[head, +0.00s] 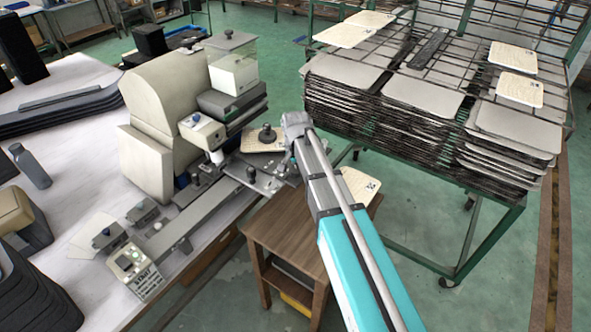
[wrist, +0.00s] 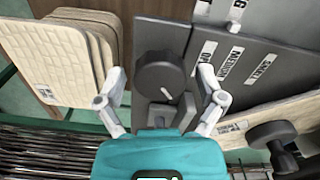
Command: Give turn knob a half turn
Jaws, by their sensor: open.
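The turn knob (wrist: 160,78) is a dark round knob with a short white mark on its face, seen in the wrist view on a grey plate (wrist: 228,60) with printed labels. My gripper (wrist: 161,72) is open, with one pale finger on each side of the knob. I cannot tell whether either finger touches it. In the head view my gripper (head: 294,150) is at the right end of the machine, and the turn knob is hidden there.
Another black knob (head: 266,132) stands on a cream panel beside my gripper; it also shows in the wrist view (wrist: 272,138). A wooden stand (head: 285,222) is below. A green rack (head: 500,215) with stacked panels stands to the right. Cream panels (wrist: 50,55) lie close by.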

